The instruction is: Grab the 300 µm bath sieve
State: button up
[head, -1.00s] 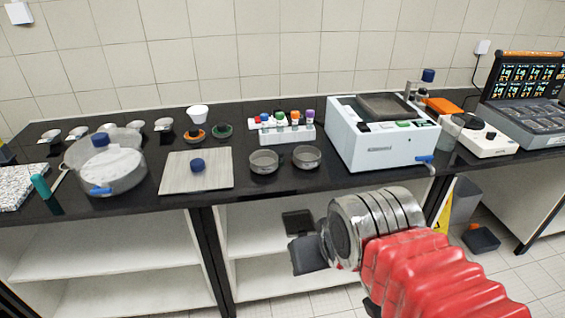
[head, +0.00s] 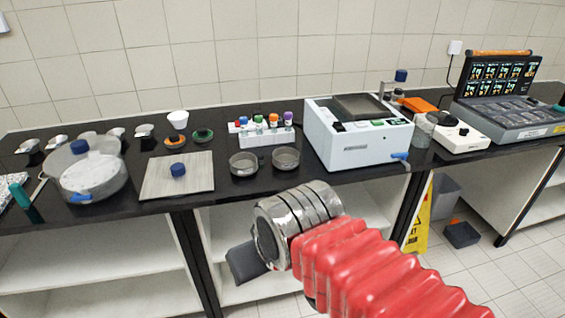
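Two small round grey metal sieves stand side by side on the black bench, the left sieve (head: 243,171) and the right sieve (head: 286,165). No mesh size can be read on either, so I cannot tell which is 300 µm. My gripper (head: 243,264) is low in front of the bench, below and apart from both sieves. Only a dark part of it shows past my metal wrist, so its opening and anything between its fingers are hidden.
A white bath box (head: 352,146) with a blue tap stands right of the sieves. A metal plate (head: 198,184) and a clear lidded pot (head: 92,181) are to the left. A rack of coloured-cap bottles (head: 264,138) stands behind. The bench's front edge lies between my gripper and the sieves.

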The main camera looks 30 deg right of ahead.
aim_at(284, 158)
jog(key=z, duration=0.05)
jog(key=i, duration=1)
jog(key=u, duration=0.05)
